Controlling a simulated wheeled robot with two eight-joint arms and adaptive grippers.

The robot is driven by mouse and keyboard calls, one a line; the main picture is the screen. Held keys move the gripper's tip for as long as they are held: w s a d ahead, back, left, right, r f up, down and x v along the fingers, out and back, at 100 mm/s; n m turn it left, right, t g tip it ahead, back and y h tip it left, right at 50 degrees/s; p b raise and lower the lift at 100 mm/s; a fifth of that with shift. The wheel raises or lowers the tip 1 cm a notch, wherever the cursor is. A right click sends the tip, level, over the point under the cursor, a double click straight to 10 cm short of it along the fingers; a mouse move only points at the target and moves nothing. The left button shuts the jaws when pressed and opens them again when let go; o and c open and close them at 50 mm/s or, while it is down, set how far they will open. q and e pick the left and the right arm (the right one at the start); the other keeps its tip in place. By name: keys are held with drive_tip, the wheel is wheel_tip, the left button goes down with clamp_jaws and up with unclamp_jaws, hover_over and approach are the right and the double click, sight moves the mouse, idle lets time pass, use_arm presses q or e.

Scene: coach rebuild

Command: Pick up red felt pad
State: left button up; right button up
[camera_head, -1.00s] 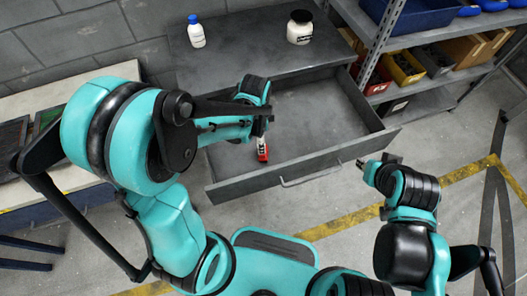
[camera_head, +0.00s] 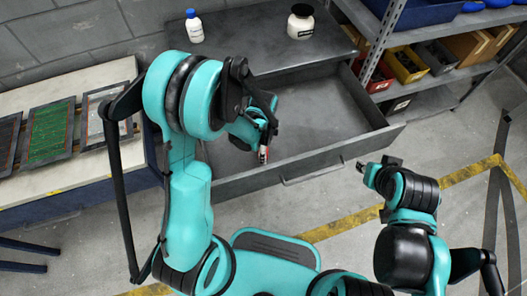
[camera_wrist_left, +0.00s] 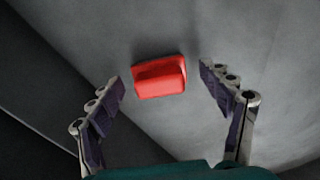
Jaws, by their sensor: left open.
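The red felt pad (camera_wrist_left: 159,76) lies on the grey floor of the open drawer (camera_head: 335,160). In the left wrist view it is ahead of and between the two fingertips of my left gripper (camera_wrist_left: 161,78), with clear gaps on both sides. In the head view my left gripper (camera_head: 263,153) is inside the drawer near its front wall, pointing down, and mostly covers the pad. My left gripper is open and holds nothing. My right gripper (camera_head: 363,167) is outside the drawer, to its front right; its fingers are too small to read.
A white bottle with a blue cap (camera_head: 194,26) and a white jar with a black lid (camera_head: 300,22) stand on the cabinet top. A shelf with bins (camera_head: 404,68) is at right. Framed panels (camera_head: 49,132) lie on the left bench. The drawer's right side is empty.

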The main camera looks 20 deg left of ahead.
use_arm(q)
drive_tip(key=shift+r, duration=0.15)
drive_tip(key=shift+c, duration=1.2)
drive_tip(key=c, duration=1.1)
wheel_tip(320, 180, up, 10)
drive_tip(key=p, duration=0.4)
drive_tip(key=o, duration=0.6)
drive_tip(key=c, duration=0.4)
